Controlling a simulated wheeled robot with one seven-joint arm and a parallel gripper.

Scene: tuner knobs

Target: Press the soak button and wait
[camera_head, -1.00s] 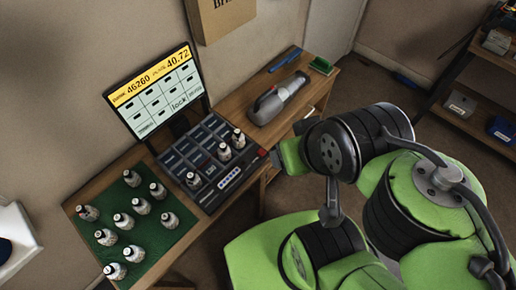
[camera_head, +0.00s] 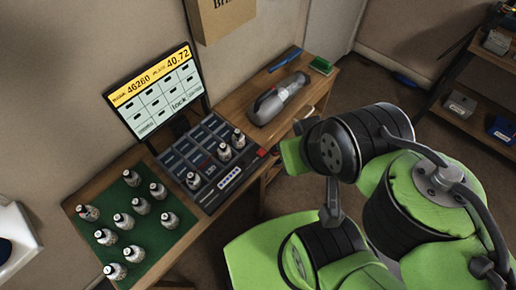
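A black console (camera_head: 181,153) with a grid of slots sits on the wooden bench. Three white-and-dark knobs stand on it: one at the front left (camera_head: 193,180) and two toward the right (camera_head: 224,152). A pale marked strip (camera_head: 229,177) runs along its front edge. A small red part (camera_head: 262,152) shows at its right end; I cannot read which control is the soak button. My gripper end (camera_head: 292,154) shows as a green block just right of the console, apart from it in the picture. Its fingertips cannot be made out.
A screen (camera_head: 157,92) behind the console reads 46260, 40.72 and "lock". Several knobs stand on a green mat (camera_head: 152,235) at left. A grey handheld tool (camera_head: 278,98), a blue bar (camera_head: 285,60) and a green-topped block (camera_head: 321,66) lie at the bench's far end.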

